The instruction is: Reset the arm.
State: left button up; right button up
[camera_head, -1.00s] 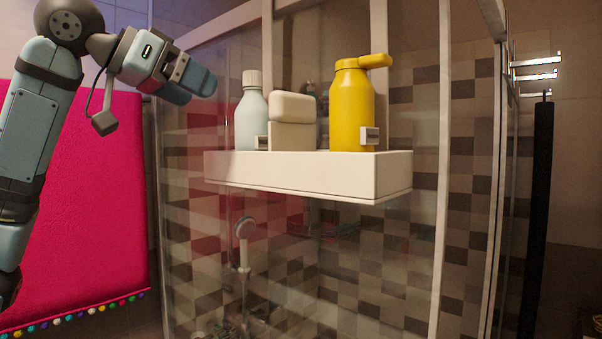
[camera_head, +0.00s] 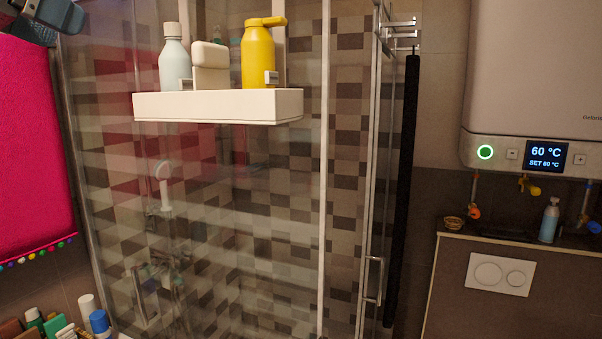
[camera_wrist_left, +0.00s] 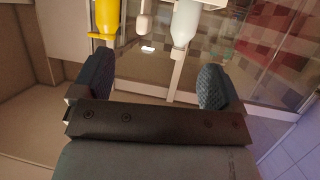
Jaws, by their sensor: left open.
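My left gripper (camera_wrist_left: 158,82) is open and empty in the left wrist view, with its two dark fingers wide apart. Beyond it in that view are a yellow bottle (camera_wrist_left: 107,18) and a pale bottle (camera_wrist_left: 186,22), apart from the fingers. In the head view only a small part of my left arm and gripper (camera_head: 48,16) shows at the top left corner, cut off by the frame edge. My right gripper is in neither view.
A white shelf (camera_head: 218,106) on the glass shower holds a pale bottle (camera_head: 174,62), a beige block-like item (camera_head: 210,66) and a yellow pump bottle (camera_head: 258,56). A pink towel (camera_head: 32,150) hangs at left. A water heater (camera_head: 535,80) is at right.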

pick_arm(q)
jog(key=w+d+f, duration=0.3)
jog(key=w+f, duration=0.4)
jog(key=f, duration=0.3)
jog(key=w+d+f, duration=0.3)
jog(key=w+f, duration=0.4)
jog(key=f, duration=0.3)
jog(key=w+d+f+n, duration=0.1)
jog(key=d+f, duration=0.1)
jog(key=f, duration=1.1)
jog(key=w+d+f, duration=0.1)
jog(key=d+f, duration=0.1)
jog(key=f, duration=1.2)
jog(key=s+d+f+n, duration=0.1)
jog(key=s+f, duration=0.3)
jog(key=f, duration=0.4)
jog(key=s+d+f+y, duration=0.1)
jog(key=s+f, duration=0.3)
jog(key=f, duration=0.4)
jog(key=s+d+f+n, duration=0.1)
jog(key=s+f, duration=0.4)
jog(key=f, duration=0.3)
jog(key=s+f+y, duration=0.1)
jog(key=s+f, duration=0.6)
jog(key=s, duration=0.3)
jog(key=s+d+f+g+y, duration=0.1)
jog(key=s+f, duration=0.6)
jog(key=s, duration=0.4)
jog(key=shift+d, duration=0.1)
